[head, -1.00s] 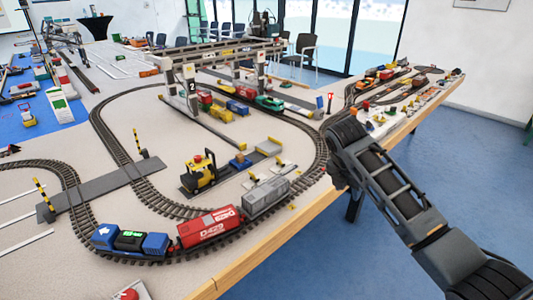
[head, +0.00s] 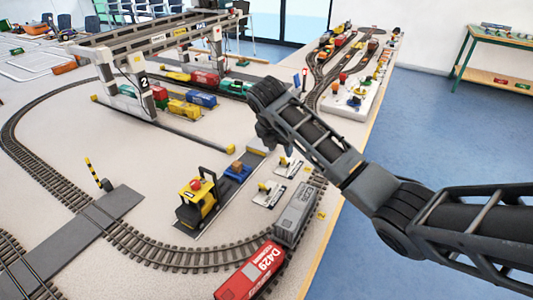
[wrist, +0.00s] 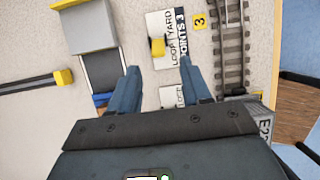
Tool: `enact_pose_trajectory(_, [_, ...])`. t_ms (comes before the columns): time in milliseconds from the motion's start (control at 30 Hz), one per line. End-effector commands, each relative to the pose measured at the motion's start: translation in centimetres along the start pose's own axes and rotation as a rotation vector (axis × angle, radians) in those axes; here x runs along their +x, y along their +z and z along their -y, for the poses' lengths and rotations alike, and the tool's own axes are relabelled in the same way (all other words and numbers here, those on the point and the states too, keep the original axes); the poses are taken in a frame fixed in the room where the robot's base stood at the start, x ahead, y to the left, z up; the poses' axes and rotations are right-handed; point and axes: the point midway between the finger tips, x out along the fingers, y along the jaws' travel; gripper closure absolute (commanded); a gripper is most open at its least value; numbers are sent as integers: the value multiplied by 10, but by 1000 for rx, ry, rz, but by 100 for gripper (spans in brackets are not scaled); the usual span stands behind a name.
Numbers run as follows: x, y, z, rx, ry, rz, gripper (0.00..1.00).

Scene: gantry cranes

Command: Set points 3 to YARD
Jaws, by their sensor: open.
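The points 3 plate (wrist: 165,35) is a white panel lettered YARD, LOOP and POINTS 3 in the wrist view. Its yellow lever handle (wrist: 157,46) sits beside the word LOOP. My gripper (wrist: 158,64) is open and empty, its two blue-grey fingers pointing toward the plate. The handle shows just beyond the fingertips, between their lines; the height gap is hard to tell. In the head view the plate (head: 292,168) lies beside the track, and my arm ends above and behind it, its fingertips not clearly visible.
A second lever plate (head: 270,196) lies nearer. A grey wagon (head: 296,212) and red wagon (head: 250,275) stand on the track (wrist: 229,45) to the right. A yellow forklift (head: 197,200) stands to the left. The gantry crane (head: 150,50) is behind.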

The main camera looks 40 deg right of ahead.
Motion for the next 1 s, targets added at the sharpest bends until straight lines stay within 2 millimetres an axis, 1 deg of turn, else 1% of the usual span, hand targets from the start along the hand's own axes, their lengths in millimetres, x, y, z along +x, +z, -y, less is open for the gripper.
enact_pose_trajectory(167, [15,0,1,1,-4,-2,52])
enact_pose_trajectory(400, [52,0,1,0,-3,-1,52])
enact_pose_trajectory(500, [64,0,1,0,-2,0,52])
enact_pose_trajectory(600, [73,0,1,0,-1,0,52])
enact_pose_trajectory(733, [77,0,1,0,-1,0,52])
enact_pose_trajectory(967, [78,0,0,0,-1,0,52])
enact_pose_trajectory(1000, [78,0,0,0,-1,0,56])
